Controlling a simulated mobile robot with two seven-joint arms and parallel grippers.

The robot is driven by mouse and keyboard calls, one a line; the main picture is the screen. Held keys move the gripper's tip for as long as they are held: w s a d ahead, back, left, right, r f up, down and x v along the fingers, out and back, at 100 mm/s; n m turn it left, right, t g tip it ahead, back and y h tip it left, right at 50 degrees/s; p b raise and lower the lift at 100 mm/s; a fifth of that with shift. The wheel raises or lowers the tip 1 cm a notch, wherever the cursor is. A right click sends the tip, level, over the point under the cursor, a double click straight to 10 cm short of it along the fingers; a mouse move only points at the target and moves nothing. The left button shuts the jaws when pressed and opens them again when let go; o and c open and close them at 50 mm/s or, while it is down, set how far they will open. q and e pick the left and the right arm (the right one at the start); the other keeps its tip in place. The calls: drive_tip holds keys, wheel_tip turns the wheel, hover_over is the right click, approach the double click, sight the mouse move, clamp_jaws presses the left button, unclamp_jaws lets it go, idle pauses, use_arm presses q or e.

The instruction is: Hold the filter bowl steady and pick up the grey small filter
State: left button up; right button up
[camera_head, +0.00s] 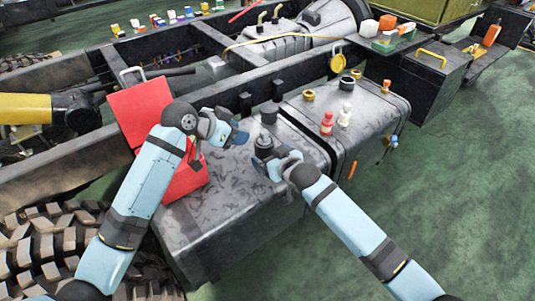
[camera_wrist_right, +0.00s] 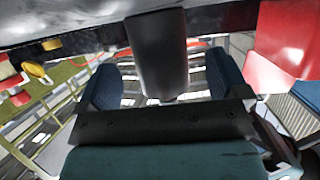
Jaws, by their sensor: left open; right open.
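A dark grey cylinder (camera_head: 264,145) stands upright on the grey tank, between my two grippers in the head view. It looks like the filter bowl, but I cannot be sure. My right gripper (camera_head: 268,161) is open at the near side of the dark cylinder. In the right wrist view a dark cylinder (camera_wrist_right: 157,55) lies between the blue fingers, with small gaps at both sides. My left gripper (camera_head: 236,134) is open and empty, left of the dark cylinder; its fingertips are small in view.
The grey tank (camera_head: 225,215) carries red and white bottles (camera_head: 327,123) and brass fittings (camera_head: 309,95) to the right. An open red toolbox (camera_head: 140,108) stands left, partly behind my left arm. A chassis rail (camera_head: 215,117) runs behind the tank. Green floor (camera_head: 465,200) is clear at right.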

drive_tip(key=shift+x, duration=1.35)
drive_tip(key=shift+c, duration=0.2)
drive_tip(key=c, duration=1.1)
